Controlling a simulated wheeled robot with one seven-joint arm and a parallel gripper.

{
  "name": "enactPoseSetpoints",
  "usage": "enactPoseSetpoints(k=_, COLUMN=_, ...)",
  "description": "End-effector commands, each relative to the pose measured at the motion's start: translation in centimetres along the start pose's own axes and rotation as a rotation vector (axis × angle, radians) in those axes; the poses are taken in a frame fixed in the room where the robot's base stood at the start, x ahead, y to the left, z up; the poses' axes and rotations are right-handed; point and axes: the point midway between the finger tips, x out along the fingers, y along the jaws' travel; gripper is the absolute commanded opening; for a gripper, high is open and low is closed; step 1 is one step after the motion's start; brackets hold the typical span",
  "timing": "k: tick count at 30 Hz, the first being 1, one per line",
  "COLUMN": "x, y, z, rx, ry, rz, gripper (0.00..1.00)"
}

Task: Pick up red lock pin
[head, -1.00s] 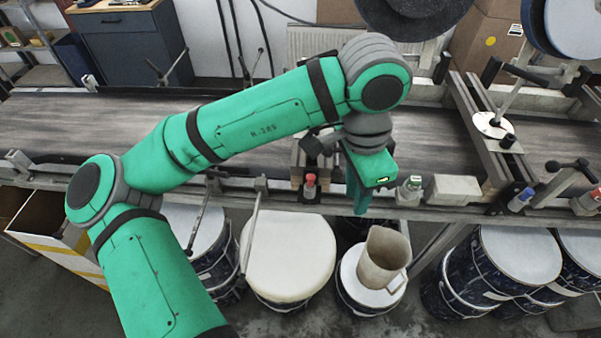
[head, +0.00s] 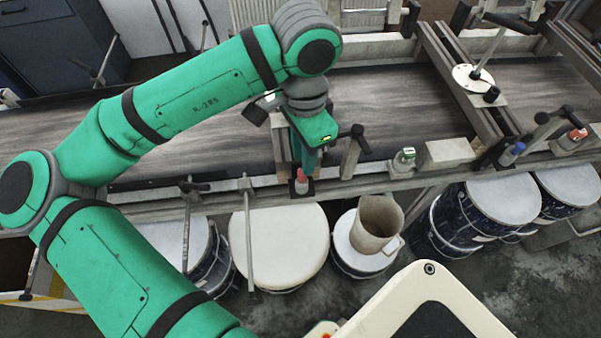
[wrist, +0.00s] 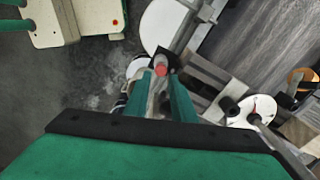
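The red lock pin (head: 301,181) stands on the front rail of the conveyor in the head view, with a red top on a lighter body. My gripper (head: 305,168) is right at it, pointing down from above and behind. In the wrist view the pin's red top (wrist: 161,70) shows between the tips of my two green fingers (wrist: 159,82). The fingers are apart, with a gap between them. I cannot tell whether they touch the pin or how far down its body they reach.
Along the rail to the right are a green-topped pin (head: 406,156), a pale block (head: 447,153), a blue-topped pin (head: 515,149) and another red-topped piece (head: 577,136). A dark clamp handle (head: 353,145) stands close right of my gripper. Drums and a beige jug (head: 376,222) are below.

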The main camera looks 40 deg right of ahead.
Motion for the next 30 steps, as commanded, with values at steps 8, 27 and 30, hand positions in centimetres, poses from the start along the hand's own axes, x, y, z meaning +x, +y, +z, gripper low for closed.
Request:
enactPoseSetpoints(k=8, x=2.0, y=0.0, z=0.0, rx=0.002, ry=-0.001, rz=0.0, gripper=0.23)
enactPoseSetpoints(k=27, x=6.6, y=-0.1, z=0.2, rx=0.004, ry=0.0, rz=0.0, gripper=0.23)
enactPoseSetpoints(k=30, x=6.6, y=-0.1, z=0.2, rx=0.004, ry=0.0, rz=0.0, gripper=0.0)
